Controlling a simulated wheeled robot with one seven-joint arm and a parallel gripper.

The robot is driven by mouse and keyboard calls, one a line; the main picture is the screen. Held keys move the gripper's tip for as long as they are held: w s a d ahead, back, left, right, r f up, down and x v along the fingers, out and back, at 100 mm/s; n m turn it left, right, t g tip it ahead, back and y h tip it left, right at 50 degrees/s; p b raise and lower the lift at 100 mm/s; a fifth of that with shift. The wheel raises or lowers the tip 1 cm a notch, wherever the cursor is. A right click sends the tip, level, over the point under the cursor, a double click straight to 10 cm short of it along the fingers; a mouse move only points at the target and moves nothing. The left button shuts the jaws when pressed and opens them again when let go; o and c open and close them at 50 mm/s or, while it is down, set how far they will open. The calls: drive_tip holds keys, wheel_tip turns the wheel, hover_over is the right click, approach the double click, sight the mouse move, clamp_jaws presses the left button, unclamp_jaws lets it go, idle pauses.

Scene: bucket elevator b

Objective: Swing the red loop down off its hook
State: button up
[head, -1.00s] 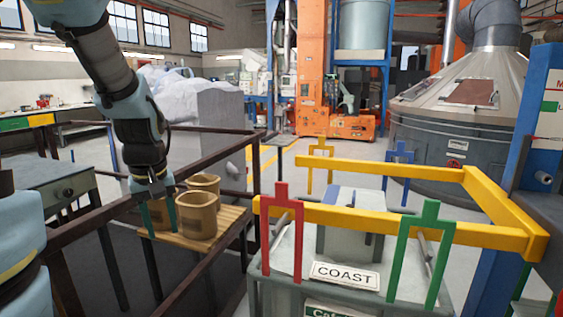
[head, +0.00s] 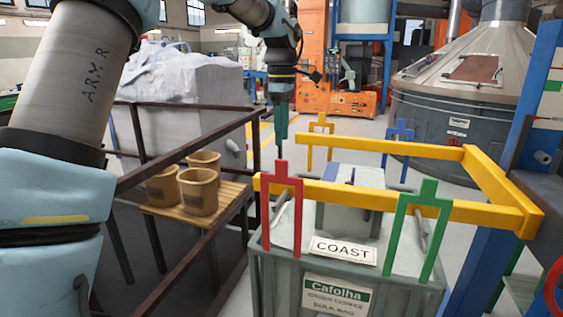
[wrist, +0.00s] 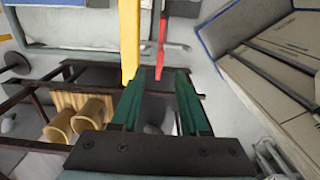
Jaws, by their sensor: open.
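The red loop (head: 282,180) stands upright at the left end of the yellow bar (head: 340,207) as an upside-down U with a tab on top. Its lower legs lie in front of the grey box. In the head view my gripper (head: 280,138) points down just above and behind the tab. In the wrist view the red loop (wrist: 162,35) lies ahead of the gap between my green fingers (wrist: 162,76), with the yellow bar (wrist: 130,40) to its left near the left fingertip. My gripper is open and empty. I cannot see the hook itself.
A green loop (head: 419,220) stands to the right, a yellow loop (head: 320,140) and a blue loop (head: 399,145) farther back. Buckets (head: 198,190) sit on a wooden shelf inside a dark railing (head: 195,232) at left. A COAST sign (head: 343,250) stands on the grey box (head: 385,290).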

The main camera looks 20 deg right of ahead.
sight(281, 160)
wheel_tip(281, 160, down, 8)
drive_tip(key=shift+f+p, duration=0.25)
drive_tip(key=shift+p, duration=0.7)
drive_tip(key=shift+c, duration=0.3)
clamp_jaws()
idle(0.5)
